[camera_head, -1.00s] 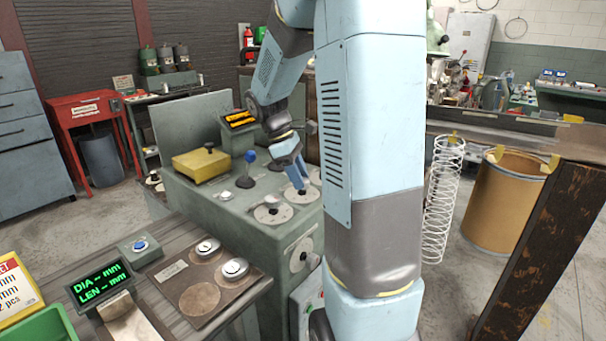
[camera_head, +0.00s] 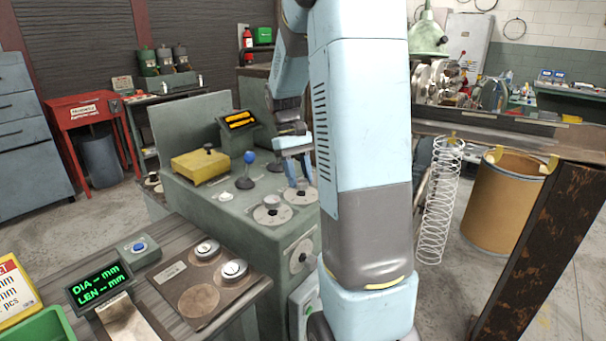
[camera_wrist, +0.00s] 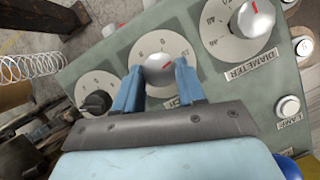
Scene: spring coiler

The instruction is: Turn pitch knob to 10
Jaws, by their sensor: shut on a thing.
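My gripper (camera_wrist: 158,88) has its two blue fingers on either side of a silver knob (camera_wrist: 158,68) and is shut on it. The knob sits on a round pale dial (camera_wrist: 150,43). In the head view my gripper (camera_head: 298,175) reaches down to the rear dial (camera_head: 300,195) on the green machine top.
The diameter knob (camera_wrist: 252,18) stands close by, with a white lamp button (camera_wrist: 288,106) below it. A black knob (camera_wrist: 97,102) is on the other side. In the head view, a blue-topped lever (camera_head: 248,158) and a yellow box (camera_head: 200,165) stand left of my gripper.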

